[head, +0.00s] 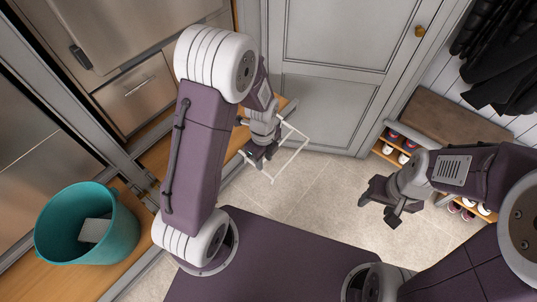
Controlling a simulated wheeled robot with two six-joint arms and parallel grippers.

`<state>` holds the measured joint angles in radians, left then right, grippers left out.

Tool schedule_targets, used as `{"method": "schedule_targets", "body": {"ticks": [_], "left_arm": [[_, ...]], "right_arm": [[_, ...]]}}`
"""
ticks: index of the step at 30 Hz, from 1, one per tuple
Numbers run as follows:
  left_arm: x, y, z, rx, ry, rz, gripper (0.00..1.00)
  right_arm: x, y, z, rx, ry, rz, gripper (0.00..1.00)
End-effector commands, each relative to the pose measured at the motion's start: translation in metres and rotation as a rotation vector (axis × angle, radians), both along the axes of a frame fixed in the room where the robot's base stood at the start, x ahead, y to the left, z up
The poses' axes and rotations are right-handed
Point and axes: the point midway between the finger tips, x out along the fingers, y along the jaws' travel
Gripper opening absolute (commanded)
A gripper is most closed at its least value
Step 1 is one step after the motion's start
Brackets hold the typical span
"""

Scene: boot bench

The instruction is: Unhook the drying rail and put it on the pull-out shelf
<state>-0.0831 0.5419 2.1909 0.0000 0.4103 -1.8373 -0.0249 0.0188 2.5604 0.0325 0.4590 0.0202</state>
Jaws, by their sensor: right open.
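The drying rail (293,157) is a thin white wire frame. It shows beside and partly behind my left gripper, in front of the grey cabinet door. My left gripper (257,164) is at the rail's left side, with its fingers overlapping the frame in the picture. I cannot tell whether they grip it or whether the rail is still hooked. A wooden board (155,158) runs along the cabinet fronts, partly hidden behind my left arm; I cannot tell if it is the pull-out shelf. My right gripper (378,203) is open and empty above the tiled floor.
A teal bucket (113,222) with a pale block inside stands on wood at the lower left. A bench (440,112) with shoes on racks below stands at the right, near hanging dark coats (495,50). A grey cabinet door (335,45) is behind. The floor (310,205) between my grippers is clear.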

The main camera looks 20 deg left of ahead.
Motion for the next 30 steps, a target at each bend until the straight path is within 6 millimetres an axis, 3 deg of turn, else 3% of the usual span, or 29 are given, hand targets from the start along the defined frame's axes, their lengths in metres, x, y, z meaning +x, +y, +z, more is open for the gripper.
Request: {"method": "schedule_targets", "body": {"ticks": [4,12,16,27,30], "left_arm": [[-0.001,0.000,-0.010,0.000,0.002,0.000,0.33],[-0.001,0.000,-0.064,0.000,0.003,0.001,0.33],[0.000,0.000,-0.081,0.000,0.001,0.001,0.33],[0.000,0.000,-0.090,0.000,-0.002,0.001,0.33],[0.000,0.000,-0.090,-0.001,-0.002,0.001,0.08]], "right_arm": [[0.000,0.000,-0.003,0.000,0.000,0.000,0.55],[0.000,0.000,-0.012,0.000,0.000,0.000,0.55],[0.000,0.000,-0.015,0.000,0.000,0.000,0.55],[0.000,0.000,-0.015,0.000,0.000,0.000,0.55],[0.000,0.000,-0.015,0.000,0.000,0.000,0.55]]}}
